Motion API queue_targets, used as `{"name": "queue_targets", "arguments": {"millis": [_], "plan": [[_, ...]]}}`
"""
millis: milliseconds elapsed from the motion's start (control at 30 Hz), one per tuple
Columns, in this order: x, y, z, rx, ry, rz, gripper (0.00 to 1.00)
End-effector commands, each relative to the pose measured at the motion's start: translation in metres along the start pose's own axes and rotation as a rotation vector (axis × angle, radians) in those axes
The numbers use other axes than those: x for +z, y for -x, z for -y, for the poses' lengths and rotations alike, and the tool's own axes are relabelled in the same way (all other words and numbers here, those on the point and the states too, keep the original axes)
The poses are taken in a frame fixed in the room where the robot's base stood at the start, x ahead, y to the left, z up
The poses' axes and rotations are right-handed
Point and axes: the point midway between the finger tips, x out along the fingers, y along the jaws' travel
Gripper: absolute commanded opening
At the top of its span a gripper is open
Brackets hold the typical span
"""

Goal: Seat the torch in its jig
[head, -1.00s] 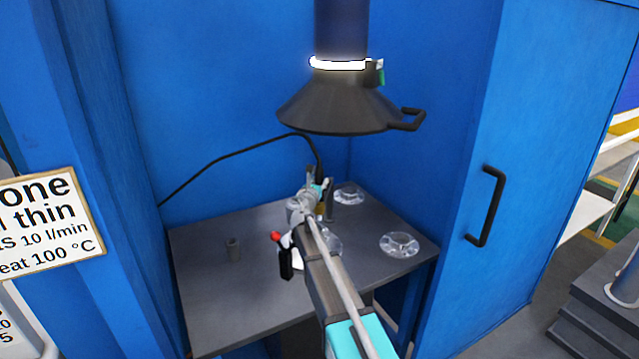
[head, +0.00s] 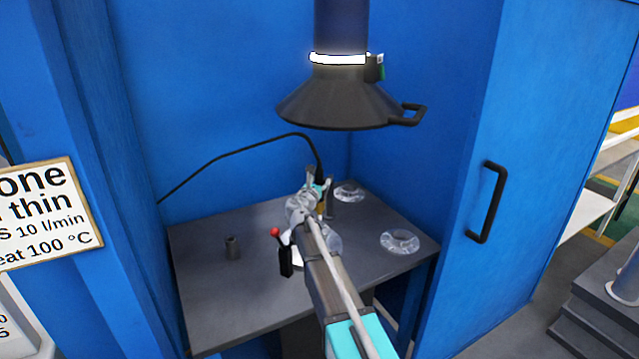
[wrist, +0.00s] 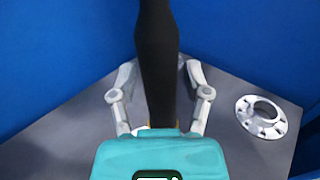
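The torch (wrist: 157,65) is a black handle, upright at the back of the grey table. Its black cable (head: 240,146) arcs to the left along the blue wall. In the wrist view the handle stands between the fingers of my gripper (wrist: 159,75), with a visible gap on each side. My gripper looks open around the torch and not closed on it. In the head view my gripper (head: 316,176) and arm hide most of the torch.
The table (head: 205,285) has clear flanged shells: one at right (head: 400,242), one at the back (head: 349,193), one partly behind my arm. A grey post (head: 329,205) stands near the torch. A black hood (head: 345,100) hangs above. Blue walls close the back and sides.

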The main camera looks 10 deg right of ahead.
Motion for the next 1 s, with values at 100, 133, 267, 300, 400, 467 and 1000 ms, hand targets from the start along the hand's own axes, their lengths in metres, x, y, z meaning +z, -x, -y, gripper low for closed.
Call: {"name": "queue_targets", "arguments": {"millis": [100, 133, 267, 300, 400, 467, 1000], "plan": [[0.0, 0.0, 0.0, 0.0, 0.0, 0.0, 0.81], [0.0, 0.0, 0.0, 0.0, 0.0, 0.0, 0.81], [0.0, 0.0, 0.0, 0.0, 0.0, 0.0, 0.81], [0.0, 0.0, 0.0, 0.0, 0.0, 0.0, 0.81], [0.0, 0.0, 0.0, 0.0, -0.001, -0.001, 0.81], [0.0, 0.001, 0.0, 0.0, -0.001, 0.0, 0.81], [0.0, 0.059, 0.002, 0.001, 0.0, -0.001, 0.81]]}}
